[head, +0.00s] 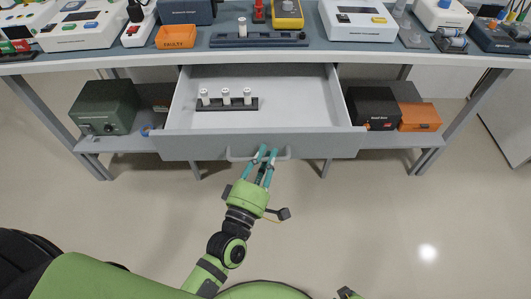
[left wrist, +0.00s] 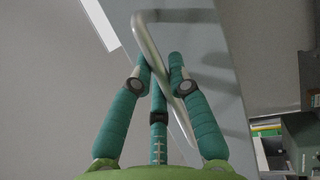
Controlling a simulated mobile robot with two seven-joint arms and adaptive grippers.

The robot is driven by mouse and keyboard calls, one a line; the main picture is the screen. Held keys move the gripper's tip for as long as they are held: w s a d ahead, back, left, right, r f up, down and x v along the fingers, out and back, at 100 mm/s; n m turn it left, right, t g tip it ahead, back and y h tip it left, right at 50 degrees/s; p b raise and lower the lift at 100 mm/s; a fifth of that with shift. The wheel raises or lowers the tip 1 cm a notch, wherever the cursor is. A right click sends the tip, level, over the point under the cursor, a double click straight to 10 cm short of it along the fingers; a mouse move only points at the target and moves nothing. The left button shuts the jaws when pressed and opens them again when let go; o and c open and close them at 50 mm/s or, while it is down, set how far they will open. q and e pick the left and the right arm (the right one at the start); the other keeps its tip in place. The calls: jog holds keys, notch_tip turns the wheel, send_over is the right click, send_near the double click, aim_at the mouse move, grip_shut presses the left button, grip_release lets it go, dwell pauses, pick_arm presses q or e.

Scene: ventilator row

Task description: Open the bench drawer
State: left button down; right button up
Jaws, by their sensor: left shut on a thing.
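The bench drawer (head: 262,144) is pulled out from under the bench, with its inside showing. A dark rack (head: 228,104) with 3 white-capped vials lies in it at the left. The drawer's bar handle (head: 240,157) is on its grey front; the handle also shows in the left wrist view (left wrist: 140,32). My left gripper (head: 267,153) has its teal fingers shut on the handle near its middle. In the left wrist view the fingers (left wrist: 161,68) close around the bar. My right gripper is not clearly in view.
The bench top (head: 200,50) carries several devices, and an orange bin (head: 176,37) marked FAULTY. On the lower shelf (head: 110,143) stand a green box (head: 105,106) at left, and a black box (head: 374,106) and an orange box (head: 419,116) at right. The floor in front is clear.

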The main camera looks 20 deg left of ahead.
pick_arm(q)
jog(key=c, duration=1.1)
grip_release()
jog(key=shift+c, duration=0.2)
jog(key=v, duration=1.2)
